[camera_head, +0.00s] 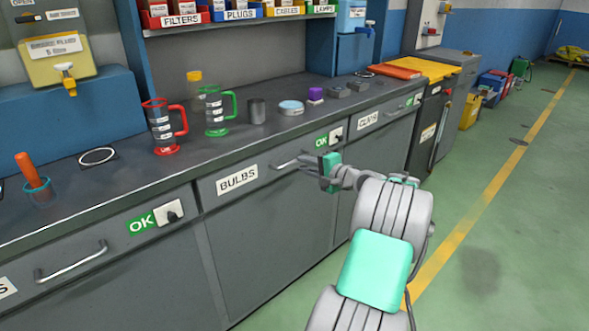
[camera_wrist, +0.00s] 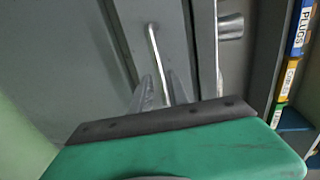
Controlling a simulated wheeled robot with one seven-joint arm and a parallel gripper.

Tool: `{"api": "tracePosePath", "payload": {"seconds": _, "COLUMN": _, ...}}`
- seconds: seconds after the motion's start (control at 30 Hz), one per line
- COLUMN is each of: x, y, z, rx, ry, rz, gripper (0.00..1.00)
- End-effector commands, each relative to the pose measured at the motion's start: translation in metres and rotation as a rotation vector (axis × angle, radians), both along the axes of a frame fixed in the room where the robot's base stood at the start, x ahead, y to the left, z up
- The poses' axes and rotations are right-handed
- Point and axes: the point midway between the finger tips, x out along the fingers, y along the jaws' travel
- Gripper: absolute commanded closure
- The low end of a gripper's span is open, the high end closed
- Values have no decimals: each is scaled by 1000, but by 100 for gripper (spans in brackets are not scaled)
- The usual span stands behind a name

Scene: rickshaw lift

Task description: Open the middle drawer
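The middle drawer (camera_head: 260,178) is a grey front labelled BULBS under the worktop, and it looks shut. Its silver bar handle (camera_head: 284,165) is near its right part; the handle also shows in the wrist view (camera_wrist: 154,48). My gripper (camera_head: 304,162) is at the right end of this handle, its fingers pointing towards the drawer front. In the wrist view, the two grey fingers (camera_wrist: 161,88) stand apart, with the handle's near end between them. I cannot tell whether either finger touches the bar.
Left and right drawers have handles (camera_head: 72,262) and (camera_head: 394,113). The worktop (camera_head: 215,148) above holds a red jug (camera_head: 162,128), a green jug (camera_head: 214,112) and small items. Open green floor (camera_head: 500,220) lies to the right.

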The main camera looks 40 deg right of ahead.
Motion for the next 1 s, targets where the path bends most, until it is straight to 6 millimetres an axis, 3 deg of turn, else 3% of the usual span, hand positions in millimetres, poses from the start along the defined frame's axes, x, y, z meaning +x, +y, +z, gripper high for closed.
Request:
{"api": "tracePosePath", "payload": {"seconds": 0.1, "x": 25, "y": 2, "z": -7, "rx": -2, "ry": 1, "rz": 5, "gripper": 79}}
{"api": "tracePosePath", "payload": {"seconds": 0.3, "x": 49, "y": 1, "z": -11, "rx": -2, "ry": 2, "rz": 0, "gripper": 79}}
{"api": "tracePosePath", "payload": {"seconds": 0.57, "x": 51, "y": 1, "z": -10, "rx": -3, "ry": 3, "rz": 0, "gripper": 79}}
{"api": "tracePosePath", "payload": {"seconds": 0.8, "x": 51, "y": 2, "z": -11, "rx": -3, "ry": 3, "rz": 1, "gripper": 99}}
{"api": "tracePosePath", "payload": {"seconds": 1.0, "x": 51, "y": 2, "z": -11, "rx": -3, "ry": 3, "rz": 1, "gripper": 100}}
